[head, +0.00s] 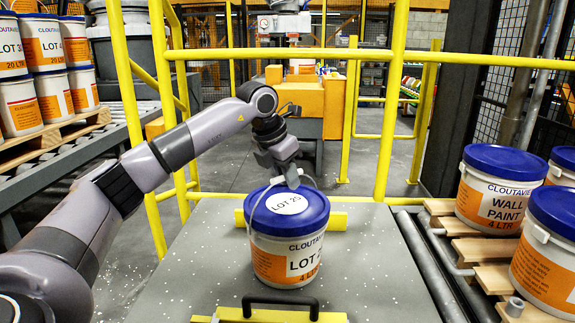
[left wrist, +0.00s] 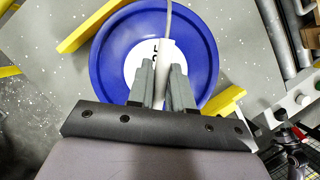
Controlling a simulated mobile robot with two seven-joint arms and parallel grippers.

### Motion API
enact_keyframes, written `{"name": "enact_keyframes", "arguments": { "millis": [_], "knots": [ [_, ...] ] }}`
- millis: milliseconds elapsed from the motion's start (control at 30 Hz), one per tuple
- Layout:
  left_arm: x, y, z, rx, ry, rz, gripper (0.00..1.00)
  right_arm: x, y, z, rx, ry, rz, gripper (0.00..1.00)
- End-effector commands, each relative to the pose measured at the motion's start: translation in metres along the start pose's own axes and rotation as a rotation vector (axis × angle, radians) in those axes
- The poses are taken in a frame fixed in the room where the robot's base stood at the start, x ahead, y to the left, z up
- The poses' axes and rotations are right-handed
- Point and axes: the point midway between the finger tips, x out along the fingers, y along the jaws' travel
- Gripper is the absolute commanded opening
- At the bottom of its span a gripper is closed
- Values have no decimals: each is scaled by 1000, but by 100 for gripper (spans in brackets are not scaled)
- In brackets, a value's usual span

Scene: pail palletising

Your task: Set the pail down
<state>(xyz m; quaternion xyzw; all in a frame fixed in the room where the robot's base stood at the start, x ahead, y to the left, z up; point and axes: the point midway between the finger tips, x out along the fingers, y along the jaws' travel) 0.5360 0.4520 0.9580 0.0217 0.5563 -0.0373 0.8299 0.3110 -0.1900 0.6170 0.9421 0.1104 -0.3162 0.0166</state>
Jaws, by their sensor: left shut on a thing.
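A white pail (head: 286,258) with a blue lid (head: 268,218) and an orange "LOT" label is upright over a grey speckled table (head: 372,270), between two yellow bars. Whether its base touches the table I cannot tell. My left gripper (head: 284,176) is above the lid, shut on the pail's raised white handle. In the left wrist view the fingers (left wrist: 162,84) close around the white handle grip (left wrist: 167,52), over the blue lid (left wrist: 112,55). My right gripper is in neither view.
A yellow bar (head: 335,221) lies behind the pail; a yellow part with a black handle (head: 280,305) is in front. Pails of wall paint (head: 497,190) stand on a wooden pallet at right. More pails (head: 42,45) are stacked at left. Yellow railings (head: 300,54) cross behind the table.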

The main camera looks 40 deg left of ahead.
Motion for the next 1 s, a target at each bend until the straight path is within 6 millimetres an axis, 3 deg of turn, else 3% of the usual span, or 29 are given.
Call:
{"name": "enact_keyframes", "arguments": {
  "millis": [200, 233, 300, 667, 767, 1000],
  "knots": [
    [-2, 0, 2, 0, -14, -1, 0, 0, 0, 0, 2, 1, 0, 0],
    [2, 0, -1, 0, -2, 0, 23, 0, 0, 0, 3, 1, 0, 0],
    [2, 0, -1, 1, -1, 0, 45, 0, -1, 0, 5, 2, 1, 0],
    [-2, 0, 0, 1, -3, 0, 45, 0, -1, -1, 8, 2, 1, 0],
    [-14, 0, 1, 1, -6, 0, 45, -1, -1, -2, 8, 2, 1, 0],
    [-65, 0, 1, 2, -7, 1, 45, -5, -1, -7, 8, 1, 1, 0]
  ]
}}
